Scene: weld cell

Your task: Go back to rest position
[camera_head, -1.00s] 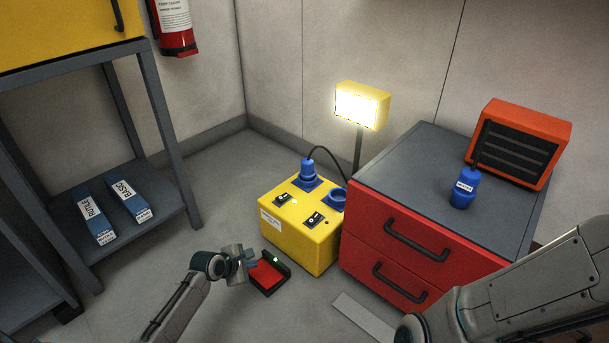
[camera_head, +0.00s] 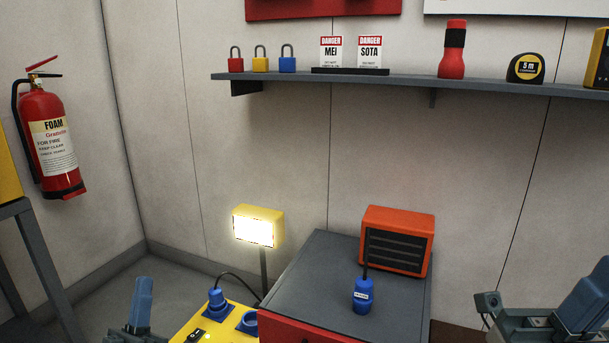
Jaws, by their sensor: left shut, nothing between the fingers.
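My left gripper (camera_head: 144,284) shows at the bottom left with its blue fingers pointing up. It is shut and empty, apart from the yellow power box (camera_head: 206,324) to its right. My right gripper (camera_head: 590,285) is at the bottom right, cut by the picture's edge. Its blue finger part shows, but I cannot tell whether it is open or shut. No object is visible in it.
A fire extinguisher (camera_head: 50,140) hangs left. A wall shelf (camera_head: 420,86) holds padlocks, tags, a torch and a tape measure.

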